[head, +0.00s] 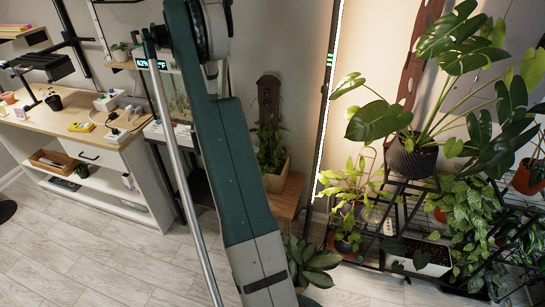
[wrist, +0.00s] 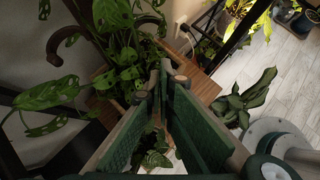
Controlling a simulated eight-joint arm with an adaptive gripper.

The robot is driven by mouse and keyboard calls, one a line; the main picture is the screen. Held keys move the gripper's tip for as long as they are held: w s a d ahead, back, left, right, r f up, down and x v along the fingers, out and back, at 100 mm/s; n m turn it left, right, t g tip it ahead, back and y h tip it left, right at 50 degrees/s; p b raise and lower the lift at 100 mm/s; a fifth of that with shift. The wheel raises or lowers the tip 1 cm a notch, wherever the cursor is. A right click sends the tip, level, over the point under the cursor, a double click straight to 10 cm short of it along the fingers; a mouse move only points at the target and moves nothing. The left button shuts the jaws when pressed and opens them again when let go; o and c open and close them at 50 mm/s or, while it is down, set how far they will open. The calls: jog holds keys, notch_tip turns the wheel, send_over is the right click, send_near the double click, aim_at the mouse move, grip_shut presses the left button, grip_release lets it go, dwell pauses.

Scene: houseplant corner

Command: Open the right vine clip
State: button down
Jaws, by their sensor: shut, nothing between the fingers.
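My gripper (wrist: 165,80) is shut and empty in the wrist view, its green-padded fingers coming together over the wooden stand among the vine leaves. A leafy vine (wrist: 120,50) with holed leaves fills the space just beyond the fingertips. A dark brown curved hook (wrist: 62,42) stands out at the upper left of this view, apart from the fingers; I cannot tell whether it is one of the clips. In the head view, a tall brown board (head: 268,97) rises behind the vine (head: 270,145). I cannot make out the right vine clip or its state. The gripper's tips are not visible there.
The vine's planter box (head: 277,172) stands on a wooden stand (head: 288,196). A broad-leaved floor plant (wrist: 245,98) is to the right of the fingers. A black rack (head: 400,195) with several pots stands at the right, a workbench (head: 75,125) at the left. Open floor lies between.

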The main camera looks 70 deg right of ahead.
dwell(0.3)
jog(key=s+d+r+b+x, duration=0.1)
jog(key=b+x, duration=0.3)
jog(key=x, duration=0.9)
jog(key=shift+r, duration=0.15)
jog(key=shift+s+d, duration=0.15)
jog(key=shift+s, duration=0.95)
dwell(0.5)
jog(key=shift+n+t+h, duration=0.5)
jog(key=shift+n, duration=0.3)
jog(key=shift+s+d, duration=0.45)
jog(key=shift+s, duration=0.35)
jog(key=shift+s+d, duration=0.4)
jog(key=shift+s, duration=0.35)
jog(key=shift+s+d, duration=0.45)
jog(key=shift+s, duration=0.35)
